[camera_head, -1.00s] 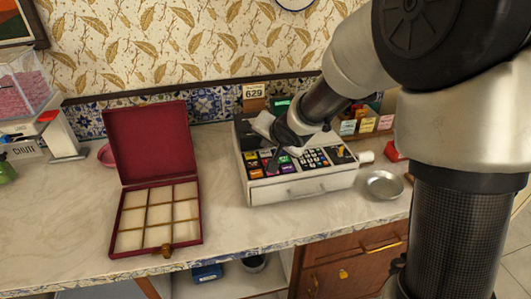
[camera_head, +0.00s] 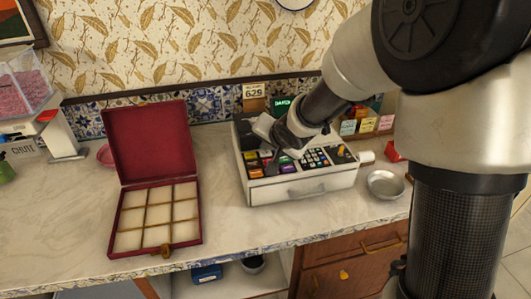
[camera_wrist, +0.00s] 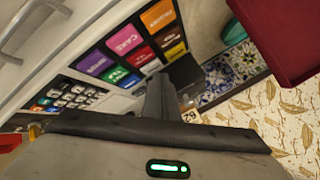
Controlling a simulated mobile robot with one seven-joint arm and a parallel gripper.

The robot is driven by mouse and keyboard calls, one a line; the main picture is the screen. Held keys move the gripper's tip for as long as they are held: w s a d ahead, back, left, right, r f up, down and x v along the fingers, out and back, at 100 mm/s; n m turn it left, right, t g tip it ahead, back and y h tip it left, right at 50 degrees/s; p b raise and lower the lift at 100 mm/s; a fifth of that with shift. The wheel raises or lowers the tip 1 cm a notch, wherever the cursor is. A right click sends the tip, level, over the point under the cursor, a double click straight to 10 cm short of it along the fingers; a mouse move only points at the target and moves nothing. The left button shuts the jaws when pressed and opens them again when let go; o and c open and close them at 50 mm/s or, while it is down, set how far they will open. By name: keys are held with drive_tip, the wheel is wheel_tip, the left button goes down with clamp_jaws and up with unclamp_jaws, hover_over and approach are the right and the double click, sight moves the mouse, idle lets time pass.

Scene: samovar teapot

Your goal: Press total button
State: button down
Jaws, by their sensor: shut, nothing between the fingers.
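A cream cash register (camera_head: 300,187) stands on the counter. Its sloped top holds coloured keys, with a dark numeric keypad (camera_head: 318,157) to their right. In the wrist view I see orange, pink, purple, red, green, blue, brown and yellow keys (camera_wrist: 125,40) and the keypad (camera_wrist: 68,96). I cannot make out which one is the total button. My gripper (camera_head: 272,165) is shut and empty, pointing down over the coloured keys and hiding some.
An open red box (camera_head: 155,220) with compartments lies left of the register. A small metal dish (camera_head: 385,184) sits to its right, with coloured cards (camera_head: 366,125) behind. A chute machine (camera_head: 45,130) stands at far left. The counter between box and register is clear.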

drive_tip(key=shift+f, duration=0.35)
idle(0.5)
drive_tip(key=shift+r+p, duration=0.55)
drive_tip(key=shift+r, duration=0.2)
drive_tip(key=shift+r, duration=0.15)
wheel_tip(320, 180, up, 5)
drive_tip(key=p, duration=0.5)
idle(0.4)
